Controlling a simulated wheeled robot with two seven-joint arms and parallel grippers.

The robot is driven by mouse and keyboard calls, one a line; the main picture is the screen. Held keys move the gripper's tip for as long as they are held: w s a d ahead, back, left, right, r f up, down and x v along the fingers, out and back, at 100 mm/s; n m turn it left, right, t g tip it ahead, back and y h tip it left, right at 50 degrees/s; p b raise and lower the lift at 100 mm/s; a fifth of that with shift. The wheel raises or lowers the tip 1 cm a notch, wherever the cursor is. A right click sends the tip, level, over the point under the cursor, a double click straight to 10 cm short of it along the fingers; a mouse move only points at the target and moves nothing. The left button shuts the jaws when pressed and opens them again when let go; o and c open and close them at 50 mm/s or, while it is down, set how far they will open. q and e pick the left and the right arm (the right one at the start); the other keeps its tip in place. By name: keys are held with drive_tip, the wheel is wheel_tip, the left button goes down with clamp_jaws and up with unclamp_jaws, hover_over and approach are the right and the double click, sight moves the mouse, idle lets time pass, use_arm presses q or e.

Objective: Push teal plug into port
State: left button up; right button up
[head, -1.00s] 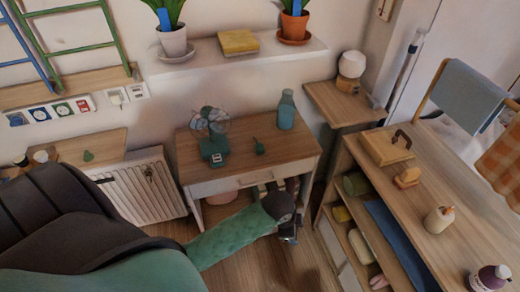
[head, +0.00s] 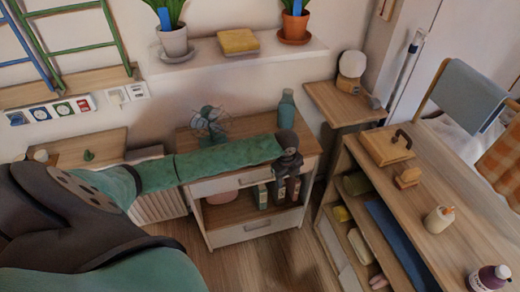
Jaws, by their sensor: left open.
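My left arm crosses the front of the small wooden table (head: 302,142) from the left. My left gripper (head: 287,170) hangs at the table's front right edge, small and dark; its fingers are hard to make out. It is open and nothing shows in it. The small teal plug-like piece and the teal block with a pale face, both on the tabletop earlier, are now hidden behind my arm. A small teal piece (head: 88,155) sits on the left wall shelf. White wall sockets (head: 136,91) show at upper left. My right gripper is out of view.
A teal fan (head: 209,122) and a teal bottle (head: 286,109) stand at the back of the table. Several bottles (head: 262,196) stand on its lower shelf below my gripper. A wooden cabinet (head: 455,192) with items stands at right. The floor (head: 275,262) in front is clear.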

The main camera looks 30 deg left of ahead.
use_arm(q)
drive_tip(key=w+a+r+m, duration=0.1)
drive_tip(key=w+a+r, duration=0.1)
drive_tip(key=a, duration=0.3)
drive_tip(key=w+a+r+m, duration=0.1)
drive_tip(key=w+a+r, duration=0.1)
drive_tip(key=w+a, duration=0.2)
drive_tip(key=w+a+r+m+y, duration=0.1)
drive_tip(key=w+a+r, duration=0.2)
drive_tip(key=a, duration=0.5)
drive_tip(key=shift+a+r+g, duration=0.1)
drive_tip(key=shift+a+g, duration=0.15)
drive_tip(key=shift+g, duration=0.15)
drive_tip(key=shift+a+r, duration=0.1)
drive_tip(key=shift+a, duration=0.1)
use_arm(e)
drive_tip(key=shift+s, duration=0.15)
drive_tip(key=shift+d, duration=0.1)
use_arm(q)
drive_tip(key=shift+f, duration=0.5)
drive_tip(key=shift+s+f+p, duration=0.1)
drive_tip(key=shift+f+p, duration=0.3)
drive_tip(key=shift+f, duration=0.45)
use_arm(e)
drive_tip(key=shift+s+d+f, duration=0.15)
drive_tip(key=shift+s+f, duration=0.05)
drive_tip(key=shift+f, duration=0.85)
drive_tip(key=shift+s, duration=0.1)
